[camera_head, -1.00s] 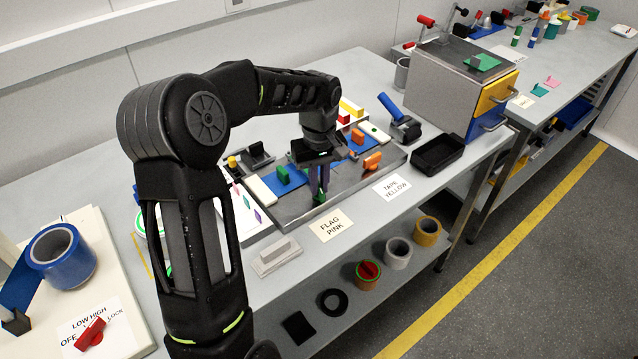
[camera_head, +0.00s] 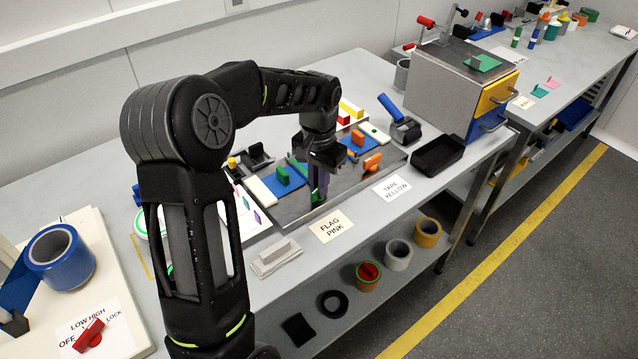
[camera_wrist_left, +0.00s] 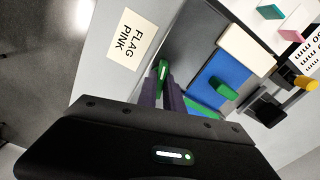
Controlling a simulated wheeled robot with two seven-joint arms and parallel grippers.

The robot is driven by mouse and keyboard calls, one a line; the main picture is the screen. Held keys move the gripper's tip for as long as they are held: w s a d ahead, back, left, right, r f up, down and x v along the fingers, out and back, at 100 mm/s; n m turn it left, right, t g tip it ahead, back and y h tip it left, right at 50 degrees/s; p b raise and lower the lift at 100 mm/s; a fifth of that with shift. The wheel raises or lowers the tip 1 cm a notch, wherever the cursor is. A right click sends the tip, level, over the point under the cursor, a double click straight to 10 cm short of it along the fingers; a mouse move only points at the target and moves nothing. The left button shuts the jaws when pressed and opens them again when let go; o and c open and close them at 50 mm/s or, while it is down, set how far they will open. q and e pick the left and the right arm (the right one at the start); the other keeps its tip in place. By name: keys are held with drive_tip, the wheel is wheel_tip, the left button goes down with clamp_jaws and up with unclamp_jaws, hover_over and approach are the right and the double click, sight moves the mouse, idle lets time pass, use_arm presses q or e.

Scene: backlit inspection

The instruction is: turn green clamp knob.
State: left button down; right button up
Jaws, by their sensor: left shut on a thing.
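The green clamp knob (camera_head: 315,198) sits at the front of the grey metal plate (camera_head: 345,190) on the bench. My left gripper (camera_head: 318,187) points down at it from above, its purple fingers shut on it and hiding part of it. In the left wrist view, the green clamp knob (camera_wrist_left: 163,70) shows between the tips of the fingers of my left gripper (camera_wrist_left: 161,84). A second green knob (camera_head: 283,176) stands upright on a blue block to the left, apart from the gripper. My right gripper is not in view.
Orange knobs (camera_head: 372,162) stand to the right on the same plate. A "FLAG PINK" card (camera_head: 331,227) and a "TAPE YELLOW" card (camera_head: 391,188) lie along the bench front. A black tray (camera_head: 437,155) is at the right. A grey block (camera_head: 275,254) lies at the front left.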

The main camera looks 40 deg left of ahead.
use_arm(q)
drive_tip(key=shift+m, duration=1.7)
drive_tip(key=c, duration=1.5)
unclamp_jaws()
drive_tip(key=shift+r, duration=0.1)
wheel_tip(320, 180, up, 8)
drive_tip(key=shift+f+b, duration=0.2)
drive_tip(key=shift+b, duration=0.2)
